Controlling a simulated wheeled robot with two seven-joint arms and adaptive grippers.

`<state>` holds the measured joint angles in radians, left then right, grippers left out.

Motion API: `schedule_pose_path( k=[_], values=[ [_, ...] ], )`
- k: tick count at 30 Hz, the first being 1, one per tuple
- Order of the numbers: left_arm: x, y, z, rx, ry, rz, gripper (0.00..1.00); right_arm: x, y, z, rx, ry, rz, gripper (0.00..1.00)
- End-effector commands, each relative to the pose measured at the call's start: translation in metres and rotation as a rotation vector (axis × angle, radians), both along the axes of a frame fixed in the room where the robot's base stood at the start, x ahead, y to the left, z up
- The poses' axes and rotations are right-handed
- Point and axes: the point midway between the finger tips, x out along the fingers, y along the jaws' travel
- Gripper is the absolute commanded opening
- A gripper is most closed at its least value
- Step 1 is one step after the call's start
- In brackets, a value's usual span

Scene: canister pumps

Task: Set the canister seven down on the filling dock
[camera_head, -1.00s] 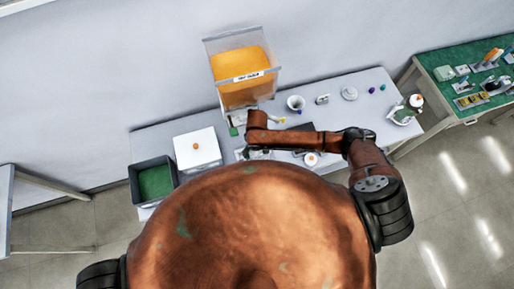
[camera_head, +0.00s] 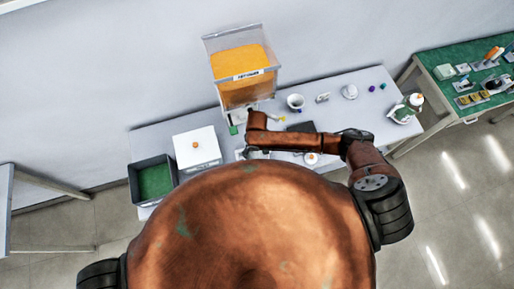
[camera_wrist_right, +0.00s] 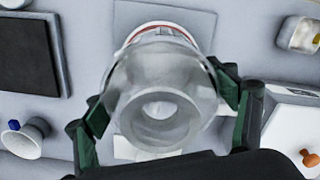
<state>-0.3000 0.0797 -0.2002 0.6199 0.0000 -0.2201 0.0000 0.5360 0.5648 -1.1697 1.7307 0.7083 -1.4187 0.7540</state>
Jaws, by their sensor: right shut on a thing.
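In the right wrist view a clear, round canister (camera_wrist_right: 160,92) with a red-and-white band at its far end sits between the two green-padded fingers of my right gripper (camera_wrist_right: 163,104). The gripper is shut on it. No number is readable on it, so I cannot tell if it is canister seven. A light grey square plate (camera_wrist_right: 195,24) lies beyond the canister; I cannot tell if this is the filling dock, or whether the canister touches anything. In the head view my body hides most of the right gripper. My left gripper is in neither view.
A hopper with orange contents (camera_head: 240,75) stands at the back of the table. A white box with an orange knob (camera_head: 197,148) and a dark bin with a green floor (camera_head: 152,182) stand left.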

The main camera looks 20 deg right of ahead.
Motion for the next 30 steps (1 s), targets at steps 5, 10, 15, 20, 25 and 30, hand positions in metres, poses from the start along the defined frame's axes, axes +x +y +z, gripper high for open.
schedule_pose_path(
  k=[5,10,15,20,25,30],
  values=[
    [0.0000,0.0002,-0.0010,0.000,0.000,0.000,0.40,0.0002,0.0006,-0.0034,0.001,0.000,0.000,0.35],
    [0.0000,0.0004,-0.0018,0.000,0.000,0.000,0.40,0.0002,0.0008,-0.0066,0.002,-0.001,0.001,0.35],
    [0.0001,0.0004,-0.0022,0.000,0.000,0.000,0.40,0.0004,0.0008,-0.0088,0.002,-0.001,0.001,0.81],
    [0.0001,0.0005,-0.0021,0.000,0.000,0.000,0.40,0.0004,0.0006,-0.0086,0.002,-0.001,0.000,0.92],
    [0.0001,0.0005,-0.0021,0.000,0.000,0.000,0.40,0.0002,0.0004,-0.0087,0.000,-0.001,0.000,0.99],
    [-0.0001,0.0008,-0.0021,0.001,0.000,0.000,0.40,-0.0003,0.0001,-0.0091,0.000,0.000,0.000,0.99]
  ],
)
